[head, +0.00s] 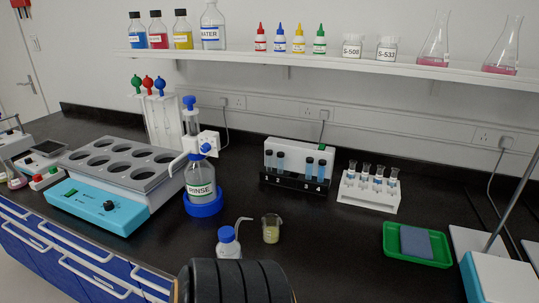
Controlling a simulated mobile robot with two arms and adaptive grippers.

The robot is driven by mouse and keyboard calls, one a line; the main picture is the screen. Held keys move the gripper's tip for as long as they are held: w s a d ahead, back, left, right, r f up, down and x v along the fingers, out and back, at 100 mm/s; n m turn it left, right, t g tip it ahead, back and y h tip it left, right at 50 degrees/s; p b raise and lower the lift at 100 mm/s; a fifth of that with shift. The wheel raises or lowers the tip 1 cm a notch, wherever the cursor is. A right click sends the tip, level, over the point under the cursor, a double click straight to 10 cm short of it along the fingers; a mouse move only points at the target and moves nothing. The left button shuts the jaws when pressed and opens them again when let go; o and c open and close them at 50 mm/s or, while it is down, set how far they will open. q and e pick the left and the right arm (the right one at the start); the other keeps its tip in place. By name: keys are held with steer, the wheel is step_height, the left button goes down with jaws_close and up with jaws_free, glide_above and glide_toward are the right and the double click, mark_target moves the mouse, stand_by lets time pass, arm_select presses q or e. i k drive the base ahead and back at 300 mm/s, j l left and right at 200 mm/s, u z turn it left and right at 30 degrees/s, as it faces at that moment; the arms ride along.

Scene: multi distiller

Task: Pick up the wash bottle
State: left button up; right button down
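A wash bottle (229,246) with a blue cap and a thin bent white spout stands near the front edge of the black bench, low in the middle of the head view. Its spout points right, above a small beaker (271,233) of pale yellow liquid. The lower part of the bottle is cut off by a black ribbed object in front. Neither my left nor my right gripper can be made out in this view, so nothing is seen touching the bottle.
The black ribbed object (235,284) fills the bottom middle; I cannot tell what it is. A RINSE dispenser bottle (200,178) stands behind left, beside a heating block (112,187). Tube racks (369,193) stand behind right. A green tray (416,258) lies right; bare bench lies between.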

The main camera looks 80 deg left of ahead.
mark_target(232, 250)
steer(key=u, duration=2.7)
